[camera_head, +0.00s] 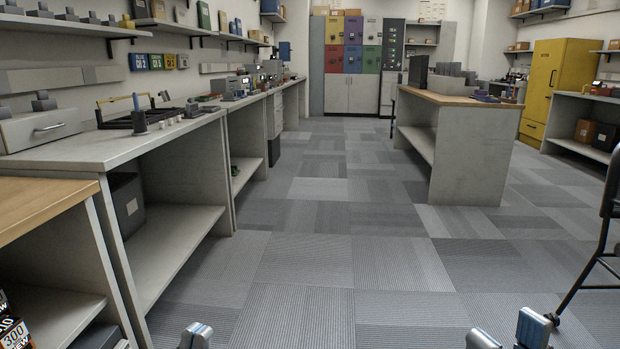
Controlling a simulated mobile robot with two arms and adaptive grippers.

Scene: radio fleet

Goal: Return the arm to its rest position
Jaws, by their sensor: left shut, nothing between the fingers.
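My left gripper (195,336) shows only at the bottom edge, left of the middle. Its metal fingertips are together and nothing is seen between them. My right gripper (508,333) shows at the bottom edge on the right. Its two fingertips stand apart, with bare floor visible between them. Both grippers appear over the carpeted floor, clear of the benches. The rest of both arms is below the frame and hidden.
A long grey bench (105,150) with a lower shelf runs along the left wall, with a wood-topped bench (40,205) in front. A wood-topped island (465,150) stands right of the middle. A chair (605,235) is at the right edge. The carpeted floor (330,240) between is clear.

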